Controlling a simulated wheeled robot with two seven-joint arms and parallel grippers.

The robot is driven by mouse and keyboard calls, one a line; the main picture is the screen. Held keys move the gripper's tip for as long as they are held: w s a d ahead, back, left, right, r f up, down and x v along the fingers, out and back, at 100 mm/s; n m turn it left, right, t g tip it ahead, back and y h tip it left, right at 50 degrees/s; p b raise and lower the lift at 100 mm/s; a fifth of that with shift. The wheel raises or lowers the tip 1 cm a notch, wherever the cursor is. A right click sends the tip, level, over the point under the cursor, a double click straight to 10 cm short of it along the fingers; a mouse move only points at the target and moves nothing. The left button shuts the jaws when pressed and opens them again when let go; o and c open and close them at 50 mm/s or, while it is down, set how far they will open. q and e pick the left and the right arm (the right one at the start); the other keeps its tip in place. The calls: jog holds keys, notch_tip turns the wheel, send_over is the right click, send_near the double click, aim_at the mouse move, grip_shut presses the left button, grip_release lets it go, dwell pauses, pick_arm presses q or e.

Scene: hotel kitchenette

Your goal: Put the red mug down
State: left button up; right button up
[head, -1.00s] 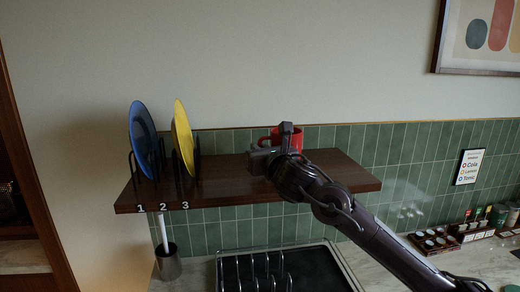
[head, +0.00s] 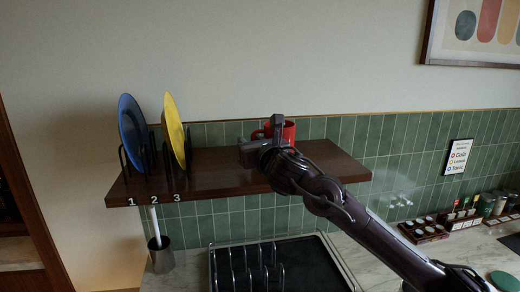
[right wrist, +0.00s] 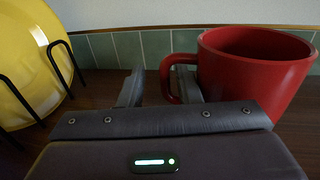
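The red mug (head: 289,132) stands upright on the dark wooden shelf (head: 325,160), right of the yellow plate. In the right wrist view the mug (right wrist: 262,75) is at the right, with its handle toward my gripper. My right gripper (head: 262,138) is at the mug's handle side and partly covers it in the head view. Its fingers (right wrist: 158,88) are apart. The right finger overlaps the handle loop; I cannot tell whether it touches. The handle's outer edge shows in the gap, not clamped. The mug's base is mostly hidden. My left gripper is not in view.
A blue plate (head: 131,130) and a yellow plate (head: 175,130) stand in black racks above labels 1, 2, 3. The shelf's right end is clear. Tiled wall stands behind.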

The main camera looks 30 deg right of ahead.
jog(key=s+b, duration=0.2)
jog(key=s, duration=0.8)
jog(key=shift+s+a, duration=0.15)
jog(key=shift+a, duration=0.05)
jog(key=shift+s+a, duration=0.1)
jog(key=shift+s, duration=0.65)
jog(key=shift+f, duration=0.1)
